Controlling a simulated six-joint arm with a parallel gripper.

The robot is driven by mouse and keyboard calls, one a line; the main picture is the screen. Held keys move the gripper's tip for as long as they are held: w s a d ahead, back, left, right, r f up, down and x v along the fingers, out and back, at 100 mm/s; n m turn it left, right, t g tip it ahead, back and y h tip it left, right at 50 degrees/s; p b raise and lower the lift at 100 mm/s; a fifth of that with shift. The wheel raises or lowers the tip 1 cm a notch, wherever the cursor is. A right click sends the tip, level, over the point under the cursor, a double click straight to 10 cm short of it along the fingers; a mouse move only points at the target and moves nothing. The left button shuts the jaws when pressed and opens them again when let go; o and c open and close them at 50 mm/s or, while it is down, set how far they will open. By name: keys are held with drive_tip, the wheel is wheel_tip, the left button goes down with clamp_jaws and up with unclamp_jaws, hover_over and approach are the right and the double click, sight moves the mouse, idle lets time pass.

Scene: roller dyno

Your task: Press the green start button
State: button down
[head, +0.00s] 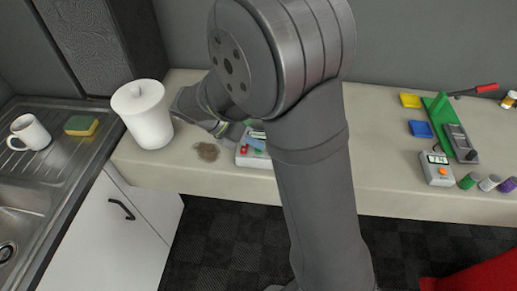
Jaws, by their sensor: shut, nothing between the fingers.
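A pale control box (253,161) stands on the counter, partly hidden behind my arm. Small red and blue parts show on its top. A green start button cannot be made out clearly; the arm covers the box's right side. My gripper (236,131) is small in view, just at the back left of the box, and looks shut and empty. Whether it touches the box cannot be told.
A grey device with an orange button (442,171), a green-based lever tool (441,115) and small trays are at right. A sink with a mug (30,132) is at left.

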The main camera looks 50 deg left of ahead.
drive_tip(key=shift+r, duration=0.45)
drive_tip(key=shift+r, duration=2.5)
wheel_tip(320, 180, up, 4)
drive_tip(key=shift+f, duration=0.1)
drive_tip(key=shift+f, duration=0.1)
